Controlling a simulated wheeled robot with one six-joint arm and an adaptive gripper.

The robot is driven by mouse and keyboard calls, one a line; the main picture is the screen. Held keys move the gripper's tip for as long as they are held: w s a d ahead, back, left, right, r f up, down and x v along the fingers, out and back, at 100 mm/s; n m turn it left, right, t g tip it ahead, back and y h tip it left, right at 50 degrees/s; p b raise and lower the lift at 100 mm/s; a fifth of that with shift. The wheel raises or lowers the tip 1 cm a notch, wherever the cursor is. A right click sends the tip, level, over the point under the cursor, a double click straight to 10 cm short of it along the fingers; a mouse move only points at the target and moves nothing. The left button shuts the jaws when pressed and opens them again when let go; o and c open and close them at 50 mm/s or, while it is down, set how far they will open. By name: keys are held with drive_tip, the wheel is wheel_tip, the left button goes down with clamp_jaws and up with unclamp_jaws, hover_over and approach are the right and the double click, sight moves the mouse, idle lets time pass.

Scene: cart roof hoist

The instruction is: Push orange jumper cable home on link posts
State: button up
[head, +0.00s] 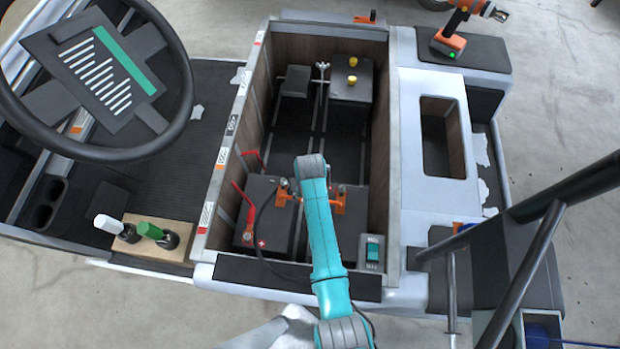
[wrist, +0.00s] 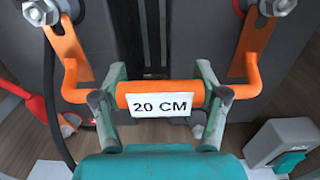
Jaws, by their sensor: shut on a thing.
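The orange jumper cable (wrist: 150,86) is a bar with a white "20 CM" label, lying across the middle of the wrist view. My gripper (wrist: 161,98) is shut on it, with one teal finger at each end of the bar's thick middle. Its bent ends rise beside a left orange lug (wrist: 66,45) and a right orange lug (wrist: 252,45), each under a metal nut. I cannot tell how deep the ends sit. In the head view, my arm hides the grip; the right orange lug (head: 340,203) shows beside it.
A black battery (head: 267,222) with a red handle (head: 243,200) and dark cable is left of my arm. A grey switch box (head: 370,251) with a teal rocker stands at right. The bay's walls are close on both sides. A battery with yellow caps (head: 351,88) stands at the far end.

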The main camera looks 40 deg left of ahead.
drive_tip(key=shift+w+a, duration=0.15)
drive_tip(key=shift+w, duration=0.05)
drive_tip(key=o, duration=1.5)
wheel_tip(320, 180, up, 12)
